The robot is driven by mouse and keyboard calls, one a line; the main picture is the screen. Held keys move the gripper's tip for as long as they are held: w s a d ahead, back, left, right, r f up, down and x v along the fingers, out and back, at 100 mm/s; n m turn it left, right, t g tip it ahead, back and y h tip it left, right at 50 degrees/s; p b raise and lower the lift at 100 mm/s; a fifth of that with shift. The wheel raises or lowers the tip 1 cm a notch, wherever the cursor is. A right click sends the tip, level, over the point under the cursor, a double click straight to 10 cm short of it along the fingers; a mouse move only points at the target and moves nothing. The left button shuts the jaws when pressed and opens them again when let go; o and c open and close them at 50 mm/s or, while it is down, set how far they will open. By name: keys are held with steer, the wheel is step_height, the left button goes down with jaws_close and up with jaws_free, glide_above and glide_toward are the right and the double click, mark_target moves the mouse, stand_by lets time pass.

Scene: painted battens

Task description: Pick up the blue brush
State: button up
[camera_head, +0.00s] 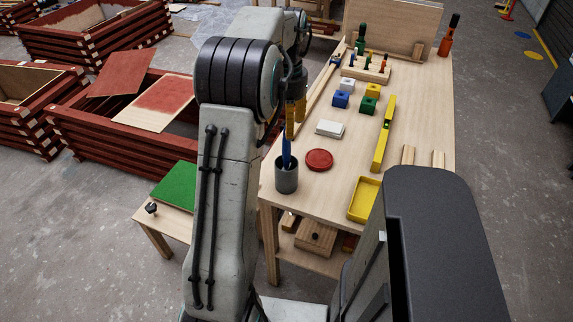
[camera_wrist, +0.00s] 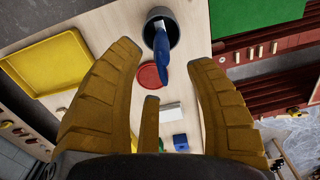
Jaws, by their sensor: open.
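The blue brush (camera_head: 287,152) stands upright in a dark grey cup (camera_head: 286,178) at the near left corner of the workbench. In the wrist view the blue brush (camera_wrist: 163,55) rises out of the grey cup (camera_wrist: 153,14) toward the camera. My gripper (camera_head: 295,112) is above the brush in the head view, partly hidden by my arm. In the wrist view my gripper (camera_wrist: 168,75) has its yellow fingers spread wide, with the brush between and ahead of them. The fingers hold nothing, and I cannot tell whether any finger touches the brush.
A red disc (camera_head: 319,159), a white block (camera_head: 330,128) and a yellow tray (camera_head: 364,199) lie near the cup on the workbench (camera_head: 335,190). A yellow level (camera_head: 383,135) and several coloured blocks are farther back. A green board (camera_head: 175,186) lies on a low table to the left.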

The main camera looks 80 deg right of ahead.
mark_target(286, 158)
steer(key=shift+w+f, duration=0.1)
steer(key=shift+f, duration=3.25)
steer(key=shift+o, duration=0.4)
jaws_close()
